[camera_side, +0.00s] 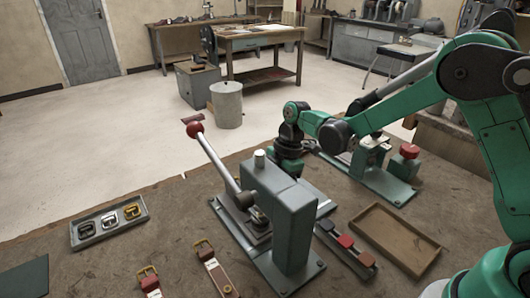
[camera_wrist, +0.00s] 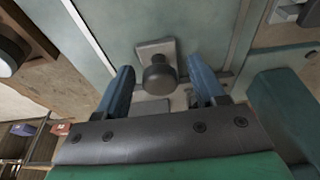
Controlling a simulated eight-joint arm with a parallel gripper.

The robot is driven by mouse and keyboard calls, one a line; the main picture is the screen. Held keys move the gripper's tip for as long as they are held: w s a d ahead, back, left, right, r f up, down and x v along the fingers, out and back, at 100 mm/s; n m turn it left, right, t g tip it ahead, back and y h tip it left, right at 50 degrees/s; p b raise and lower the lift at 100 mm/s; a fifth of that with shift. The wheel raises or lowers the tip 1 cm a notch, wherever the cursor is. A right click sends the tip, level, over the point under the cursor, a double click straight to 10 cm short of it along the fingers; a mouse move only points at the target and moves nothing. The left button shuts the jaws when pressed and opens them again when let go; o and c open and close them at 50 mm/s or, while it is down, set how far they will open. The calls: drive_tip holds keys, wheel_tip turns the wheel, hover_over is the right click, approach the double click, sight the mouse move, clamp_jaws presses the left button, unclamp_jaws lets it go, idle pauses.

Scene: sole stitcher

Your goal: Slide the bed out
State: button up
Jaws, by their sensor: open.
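My gripper (camera_wrist: 159,70) is open, with one blue finger on each side of a dark round knob (camera_wrist: 160,77) in the wrist view. The knob stands on a pale square block (camera_wrist: 155,47) on a grey-green plate (camera_wrist: 208,25). The fingers look apart from the knob; their depth relative to it is hard to tell. In the side view my wrist is behind the green column (camera_side: 282,205) of the lever press, which hides my fingertips and the knob. I cannot tell for certain which plate is the sliding bed.
A second machine with a red button (camera_side: 409,151) stands right. A buckle tray (camera_side: 108,221), strap pieces (camera_side: 214,270), a colored-block rack (camera_side: 345,249) and an empty wooden tray (camera_side: 392,238) lie on the bench.

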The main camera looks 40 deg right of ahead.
drive_tip(key=c, duration=0.7)
drive_tip(key=shift+d, duration=2.05)
drive_tip(key=shift+c, duration=0.2)
drive_tip(key=shift+d, duration=2)
